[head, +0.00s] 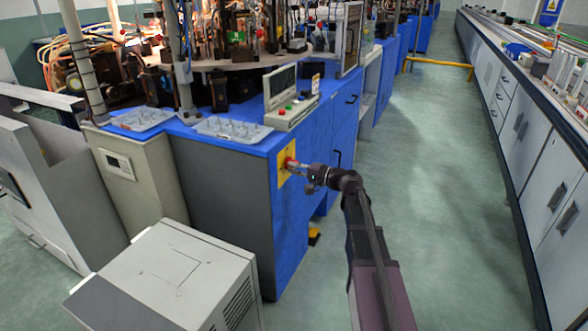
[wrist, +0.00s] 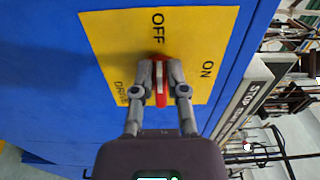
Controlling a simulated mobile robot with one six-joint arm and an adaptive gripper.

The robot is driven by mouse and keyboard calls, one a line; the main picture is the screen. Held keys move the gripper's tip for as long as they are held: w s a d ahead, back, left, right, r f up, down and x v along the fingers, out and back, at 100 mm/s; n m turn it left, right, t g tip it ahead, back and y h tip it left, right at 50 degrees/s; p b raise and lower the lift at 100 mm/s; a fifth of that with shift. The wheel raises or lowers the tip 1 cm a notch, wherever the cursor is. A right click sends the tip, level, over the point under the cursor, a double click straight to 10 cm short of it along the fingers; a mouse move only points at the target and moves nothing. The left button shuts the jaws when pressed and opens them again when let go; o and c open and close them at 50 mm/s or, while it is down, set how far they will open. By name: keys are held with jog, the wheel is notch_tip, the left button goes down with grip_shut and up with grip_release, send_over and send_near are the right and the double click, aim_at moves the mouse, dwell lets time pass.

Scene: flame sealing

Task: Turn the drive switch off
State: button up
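The drive switch (wrist: 160,84) is a red handle with a white stripe on a yellow plate (wrist: 112,45), marked OFF, ON and DRIVE. In the wrist view its stripe stands nearly upright, in line with the OFF mark above it. ON is to the upper right and DRIVE to the lower left. My gripper (wrist: 161,76) has one finger on each side of the handle, seemingly in contact with it. In the head view my gripper (head: 295,164) reaches from the right to the yellow plate (head: 283,178) on the blue cabinet's end face and covers part of the switch.
The blue machine cabinet (head: 345,118) carries a control panel (head: 290,112) and two grey trays (head: 232,129). A pale box (head: 165,275) stands in front at the left. Open green floor (head: 440,190) lies to the right, before a long workbench (head: 535,150).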

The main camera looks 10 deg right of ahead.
jog(key=o, duration=0.3)
jog(key=shift+w+r, duration=0.1)
jog(key=shift+w, duration=0.1)
jog(key=shift+s, duration=0.15)
jog(key=v, duration=1.1)
jog(key=shift+s+d, duration=0.15)
jog(key=shift+d, duration=0.25)
